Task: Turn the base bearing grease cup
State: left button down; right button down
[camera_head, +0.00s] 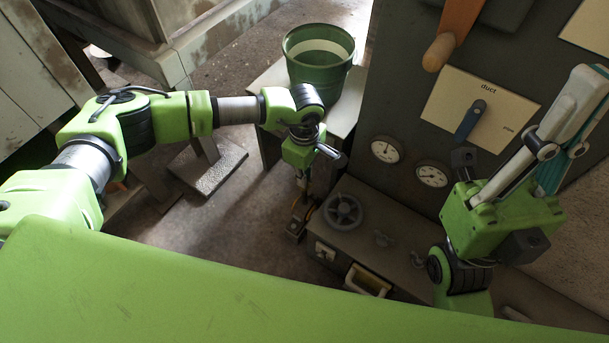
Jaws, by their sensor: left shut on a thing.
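My left gripper (301,190) points down at the left end of the low grey machine base, below the green bucket. It is shut on a small part at its tips, which I take to be the base bearing grease cup. The fingers and wrist hide most of it, so its shape and turn cannot be made out. A small dark block with a yellowish edge (296,225) shows just below the fingertips.
A dark handwheel (343,211) sits on the base, close right of my left gripper. A green bucket (319,58) stands on a bench behind. The grey panel carries two gauges (385,150) and a blue-handled duct lever (469,121).

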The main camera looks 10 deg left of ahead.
pick_arm(q)
jog(key=shift+m, duration=0.6)
jog(key=c, duration=2.1)
grip_release()
notch_tip(320, 180, up, 12)
jog(key=shift+r, duration=0.1)
